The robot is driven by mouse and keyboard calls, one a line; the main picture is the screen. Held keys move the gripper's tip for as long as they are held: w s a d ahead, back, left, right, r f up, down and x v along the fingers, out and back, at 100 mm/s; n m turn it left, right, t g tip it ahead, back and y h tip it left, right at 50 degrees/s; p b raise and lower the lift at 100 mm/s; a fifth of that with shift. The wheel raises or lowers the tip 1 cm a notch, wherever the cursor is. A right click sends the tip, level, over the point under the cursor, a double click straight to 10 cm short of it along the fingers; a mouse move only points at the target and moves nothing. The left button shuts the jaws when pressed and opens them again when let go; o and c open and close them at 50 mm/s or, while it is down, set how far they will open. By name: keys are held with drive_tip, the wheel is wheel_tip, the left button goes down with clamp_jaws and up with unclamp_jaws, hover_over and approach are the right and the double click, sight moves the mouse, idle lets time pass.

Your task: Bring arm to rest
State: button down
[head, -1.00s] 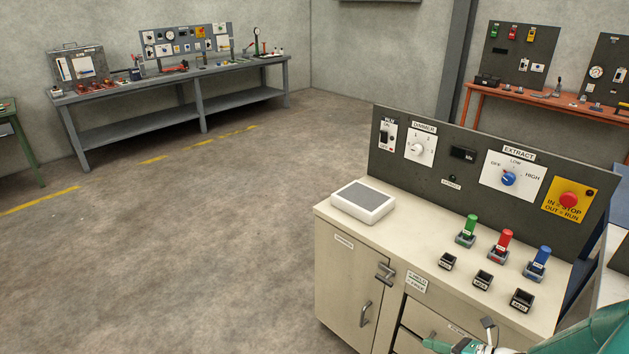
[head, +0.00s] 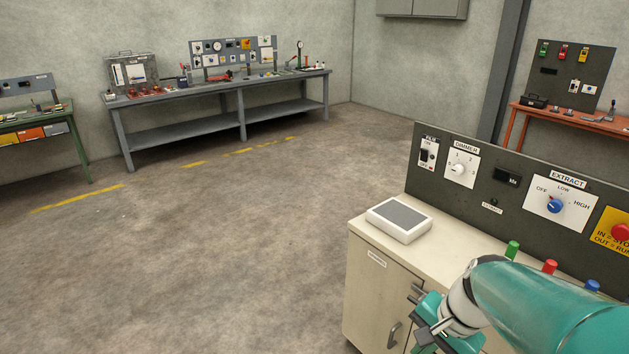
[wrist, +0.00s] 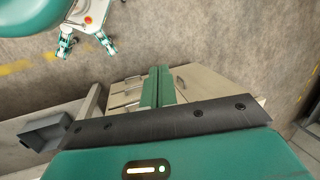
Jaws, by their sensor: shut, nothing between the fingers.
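My teal arm reaches in from the lower right in the head view. My gripper (head: 428,322) is in front of the cream cabinet (head: 375,300), beside its upper front edge, and partly hidden by my wrist. In the wrist view its two teal fingers (wrist: 158,86) lie together, shut and empty. The cabinet's drawers and handles (wrist: 126,92) show beyond the fingers there. Whether the gripper touches the cabinet cannot be told.
A grey scale-like box (head: 400,219) sits on the cabinet top, below a dark control panel (head: 510,185). Open floor (head: 220,260) lies left. A grey workbench (head: 240,95) stands far back.

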drive_tip(key=s+a+r+n+t+h, duration=0.3)
drive_tip(key=s+r+n, duration=0.3)
drive_tip(key=r+n, duration=0.3)
drive_tip(key=shift+s+a+r+t, duration=0.3)
drive_tip(key=shift+a+t, duration=0.1)
drive_tip(key=shift+t, duration=0.1)
